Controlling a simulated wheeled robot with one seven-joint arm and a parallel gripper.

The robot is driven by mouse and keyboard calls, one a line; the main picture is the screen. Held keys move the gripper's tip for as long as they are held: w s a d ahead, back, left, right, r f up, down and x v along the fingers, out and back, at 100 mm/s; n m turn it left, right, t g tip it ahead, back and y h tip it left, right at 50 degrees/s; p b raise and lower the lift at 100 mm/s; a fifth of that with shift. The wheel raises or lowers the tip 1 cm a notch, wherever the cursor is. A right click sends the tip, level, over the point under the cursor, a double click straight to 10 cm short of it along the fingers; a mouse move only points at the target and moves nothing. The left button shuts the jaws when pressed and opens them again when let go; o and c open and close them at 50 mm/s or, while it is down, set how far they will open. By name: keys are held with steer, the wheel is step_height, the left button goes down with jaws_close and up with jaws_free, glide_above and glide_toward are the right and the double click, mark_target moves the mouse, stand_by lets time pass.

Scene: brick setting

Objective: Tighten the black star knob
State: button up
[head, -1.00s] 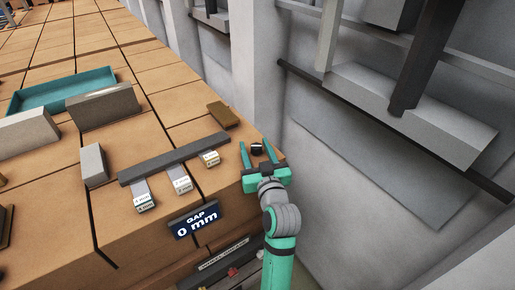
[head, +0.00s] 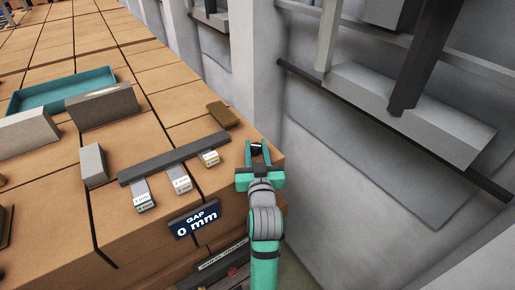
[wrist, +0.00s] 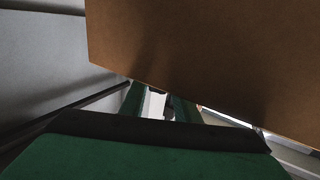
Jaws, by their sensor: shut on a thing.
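The black star knob (head: 257,147) is a small dark piece at the right edge of the brown block surface, seen in the head view. My green gripper (head: 258,151) reaches it from the front, with one finger on each side, and is shut on it. The knob's star shape is too small to make out. In the wrist view the two green fingers (wrist: 158,104) show beneath a large brown face, with only a thin gap between them; I cannot make out the knob there.
A dark bar (head: 175,158) with several small labelled tabs lies left of my gripper. A brown block (head: 222,114) lies behind. A teal tray (head: 62,92) and grey blocks stand further left. A grey wall rises on the right.

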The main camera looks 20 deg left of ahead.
steer(key=shift+a+m+t+h, duration=0.15)
steer(key=shift+m+t+h, duration=0.15)
steer(key=shift+m+h, duration=0.5)
steer(key=shift+a+m+t+h, duration=0.1)
steer(key=shift+m+t+h, duration=0.3)
steer(key=shift+h, duration=0.7)
steer(key=shift+r+m+h, duration=0.1)
steer(key=shift+m+h, duration=0.6)
steer(key=shift+h, duration=0.3)
steer(key=shift+d+m+h, duration=0.1)
steer(key=shift+m+h, duration=0.2)
steer(key=shift+h, duration=0.1)
steer(key=o, duration=1.1)
steer(key=shift+c, duration=0.2)
steer(key=shift+s, duration=0.15)
steer(key=s, duration=1)
steer(key=shift+s, duration=0.3)
steer(key=shift+d, duration=0.1)
